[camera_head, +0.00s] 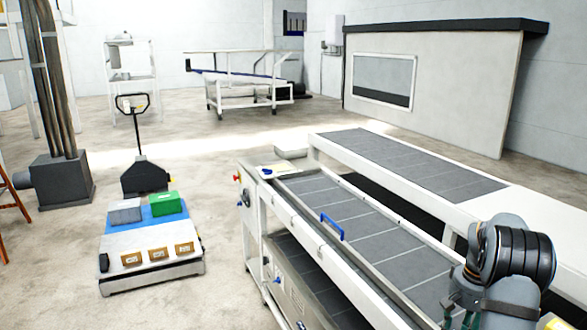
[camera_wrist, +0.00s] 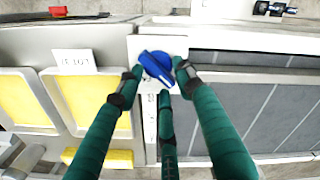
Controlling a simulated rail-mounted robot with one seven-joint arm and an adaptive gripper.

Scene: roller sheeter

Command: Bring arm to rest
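My arm is at the lower right of the head view, beside the sheeter's near conveyor (camera_head: 345,215). Bits of green there are too small to show the finger state. In the wrist view, my gripper (camera_wrist: 158,80) has three green fingers with dark tips, spread apart around a blue rotary knob (camera_wrist: 157,66). The knob sits on a white plate (camera_wrist: 142,45) on the machine panel and is turned at a slant. The side fingertips are close to the knob's sides; I cannot tell whether they touch it. Nothing is lifted.
Yellow framed panels (camera_wrist: 87,97) and a red button (camera_wrist: 58,11) are near the knob. A blue handle (camera_head: 332,227) stands on the near conveyor, with a second conveyor (camera_head: 410,160) behind. A pallet cart (camera_head: 150,270) with boxes is at left. Open floor lies beyond.

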